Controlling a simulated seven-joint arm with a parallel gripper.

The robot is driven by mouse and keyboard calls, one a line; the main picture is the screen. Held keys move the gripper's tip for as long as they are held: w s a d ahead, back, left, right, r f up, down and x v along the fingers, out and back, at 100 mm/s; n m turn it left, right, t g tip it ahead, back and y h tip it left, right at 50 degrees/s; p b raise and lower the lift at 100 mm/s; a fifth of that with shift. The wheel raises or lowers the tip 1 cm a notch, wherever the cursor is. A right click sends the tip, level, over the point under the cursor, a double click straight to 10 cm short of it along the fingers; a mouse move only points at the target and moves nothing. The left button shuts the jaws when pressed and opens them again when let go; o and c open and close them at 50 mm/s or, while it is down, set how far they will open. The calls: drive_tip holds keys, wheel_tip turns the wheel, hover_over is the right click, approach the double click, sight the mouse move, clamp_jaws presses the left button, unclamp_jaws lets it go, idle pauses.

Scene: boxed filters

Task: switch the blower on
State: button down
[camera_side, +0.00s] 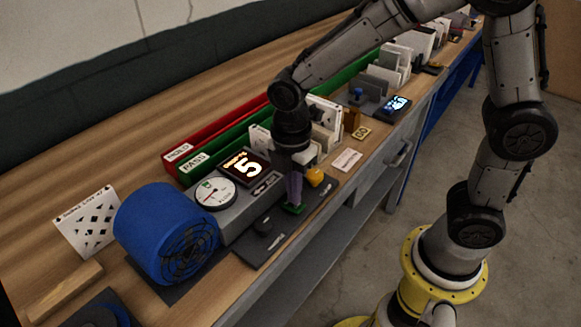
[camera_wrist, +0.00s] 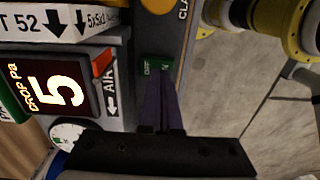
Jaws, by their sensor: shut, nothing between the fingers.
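The blower looks to be the blue drum with a dark grille (camera_side: 168,235) at the near left of the bench. A green rocker switch (camera_side: 293,209) sits on the dark panel in front of the grey test unit; it also shows in the wrist view (camera_wrist: 157,65), with lettering at its ends too small to read surely. My gripper (camera_side: 294,200) points down at the switch, its purple fingers shut and empty. In the wrist view the fingertips (camera_wrist: 159,80) reach the switch's near edge. I cannot tell whether they touch it.
A display (camera_side: 243,166) reads 5, beside a round dial (camera_side: 216,193). A yellow knob (camera_side: 316,176) stands close behind my fingers. A small dark lever (camera_side: 263,226) is to their left. Red (camera_side: 215,130) and green (camera_side: 222,145) rails and boxed filters (camera_side: 325,110) lie behind.

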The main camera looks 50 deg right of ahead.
sight(286, 201)
wheel_tip(286, 201, up, 13)
drive_tip(key=w, duration=0.2)
drive_tip(key=shift+r, duration=0.1)
